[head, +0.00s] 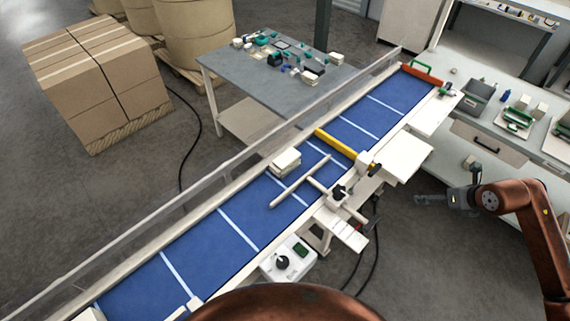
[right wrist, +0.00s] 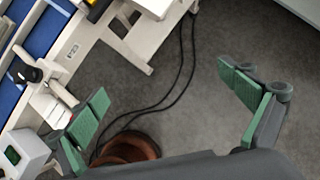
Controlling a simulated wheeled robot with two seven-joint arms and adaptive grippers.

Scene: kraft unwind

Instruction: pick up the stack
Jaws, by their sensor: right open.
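A small white stack (head: 285,161) lies on the blue conveyor belt (head: 232,229) in the head view, against the far rail and just left of a white T-shaped bar. Its layers are too small to tell apart. My right gripper (head: 436,199) hangs to the right of the conveyor, over the floor and well apart from the stack. In the right wrist view its green-padded fingers (right wrist: 170,100) are spread wide with nothing between them. The stack is not in the right wrist view. My left gripper is not in view.
A yellow bar (head: 335,143) and a white T-shaped bar (head: 301,181) cross the belt near the stack. A control box (head: 287,259) sits at the near edge. A grey table (head: 268,87) with small items stands behind. Cartons (head: 95,80) are at the left, a workbench at the right.

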